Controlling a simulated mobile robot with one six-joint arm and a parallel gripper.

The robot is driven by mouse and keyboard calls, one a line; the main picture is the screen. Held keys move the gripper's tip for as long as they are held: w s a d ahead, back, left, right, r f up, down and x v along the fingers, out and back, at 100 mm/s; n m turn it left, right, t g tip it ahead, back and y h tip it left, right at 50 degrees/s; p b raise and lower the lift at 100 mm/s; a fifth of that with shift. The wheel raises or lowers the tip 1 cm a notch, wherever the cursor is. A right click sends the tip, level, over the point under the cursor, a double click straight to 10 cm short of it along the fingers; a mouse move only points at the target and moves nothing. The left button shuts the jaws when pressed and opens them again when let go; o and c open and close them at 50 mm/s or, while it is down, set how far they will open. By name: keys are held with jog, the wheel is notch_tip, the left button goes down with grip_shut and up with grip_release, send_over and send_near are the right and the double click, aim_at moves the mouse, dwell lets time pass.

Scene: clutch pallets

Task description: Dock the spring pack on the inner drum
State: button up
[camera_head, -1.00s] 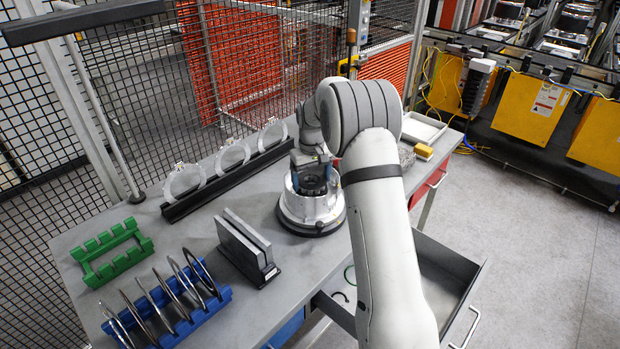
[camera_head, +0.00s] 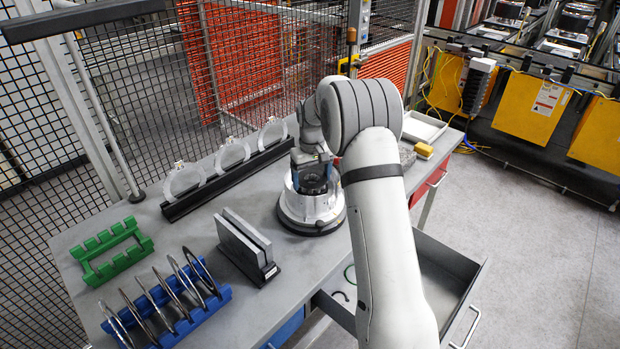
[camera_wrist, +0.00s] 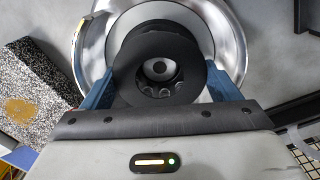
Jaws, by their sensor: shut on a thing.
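My gripper (camera_wrist: 163,82) is shut on the spring pack (camera_wrist: 128,84), a black ring-shaped part with a central hole. A blue finger shows on each side of it in the wrist view. In the head view the pack (camera_head: 313,186) is dark, inside the top of the shiny round drum assembly (camera_head: 299,212) on the bench. The assembly's bright metal wall also shows around and behind the pack in the wrist view (camera_wrist: 225,30). The inner drum's seat is mostly hidden behind the pack. I cannot tell whether they touch.
Left of the assembly stand grey plates (camera_head: 240,248) in a black holder. Around them are a green rack (camera_head: 118,262), a blue rack (camera_head: 205,318) with thin discs, and a black rail (camera_head: 180,208) with clear rings. An open drawer (camera_head: 450,270) juts out at the right front.

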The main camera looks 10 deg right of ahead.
jog(key=shift+f+b, duration=0.35)
jog(key=shift+f, duration=0.2)
jog(key=o, duration=0.8)
notch_tip(320, 180, up, 11)
jog(key=p, duration=0.6)
dwell(0.4)
